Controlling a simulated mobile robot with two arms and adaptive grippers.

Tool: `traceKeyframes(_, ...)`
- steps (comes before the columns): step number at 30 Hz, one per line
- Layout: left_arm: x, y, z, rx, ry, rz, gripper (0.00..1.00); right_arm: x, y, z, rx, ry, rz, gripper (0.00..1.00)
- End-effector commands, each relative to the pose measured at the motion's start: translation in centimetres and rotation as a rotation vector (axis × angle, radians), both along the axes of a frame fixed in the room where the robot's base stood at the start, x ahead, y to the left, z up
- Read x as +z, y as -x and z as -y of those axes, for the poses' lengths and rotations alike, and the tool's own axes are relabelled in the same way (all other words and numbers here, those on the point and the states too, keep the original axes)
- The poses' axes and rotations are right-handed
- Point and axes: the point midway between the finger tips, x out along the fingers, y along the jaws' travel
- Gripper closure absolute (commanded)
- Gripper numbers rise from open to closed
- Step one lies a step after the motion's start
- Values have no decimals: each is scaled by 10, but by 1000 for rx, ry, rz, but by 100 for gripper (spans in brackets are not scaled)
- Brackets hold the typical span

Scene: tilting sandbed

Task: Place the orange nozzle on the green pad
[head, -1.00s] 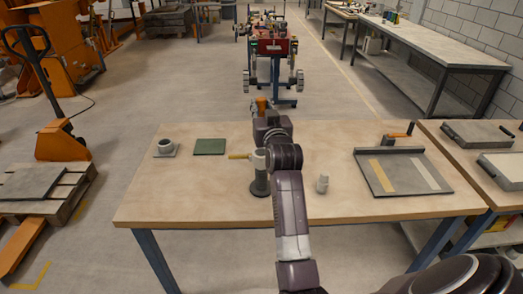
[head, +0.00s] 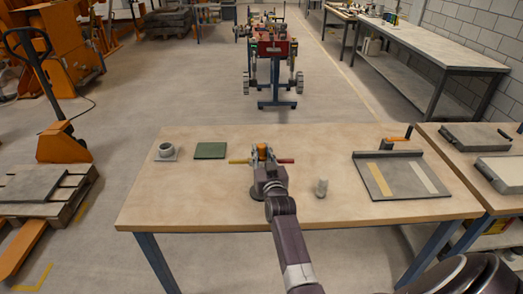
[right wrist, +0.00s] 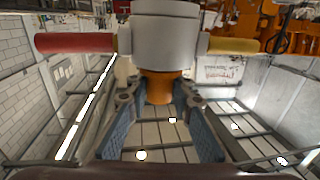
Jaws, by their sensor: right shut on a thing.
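The orange nozzle (head: 262,152) is between the fingers of my right gripper (head: 265,165) at the top of a stand near the middle of the table. In the right wrist view, my right gripper (right wrist: 158,97) is shut on the nozzle (right wrist: 160,87), which meets a white body (right wrist: 165,38) with a red handle (right wrist: 75,42) and a yellow handle (right wrist: 233,45). I cannot tell whether the nozzle is seated on that body. The gripper and arm hide most of the stand. The green pad (head: 210,150) lies flat and bare at the left rear. My left gripper is not in view.
A grey ring-shaped part (head: 166,150) on a small plate is left of the pad. A grey tray (head: 402,177) with two strips lies at the right. The wooden table (head: 180,195) is clear at front left.

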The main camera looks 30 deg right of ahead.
Motion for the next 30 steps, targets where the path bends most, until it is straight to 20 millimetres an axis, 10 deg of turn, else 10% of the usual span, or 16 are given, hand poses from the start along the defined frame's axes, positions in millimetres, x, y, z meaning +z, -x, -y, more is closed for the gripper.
traceKeyframes(3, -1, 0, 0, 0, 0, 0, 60, -3, 0, 0, 0, -2, -5, 100)
traceKeyframes(4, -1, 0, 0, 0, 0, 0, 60, -3, 0, 0, 0, -2, -6, 77)
traceKeyframes(8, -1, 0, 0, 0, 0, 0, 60, -3, 0, 0, 0, -2, -6, 62)
traceKeyframes(21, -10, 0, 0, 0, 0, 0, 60, -9, 2, -1, 0, -2, -4, 61)
traceKeyframes(30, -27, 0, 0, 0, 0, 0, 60, -19, 43, -23, 0, -2, -6, 61)
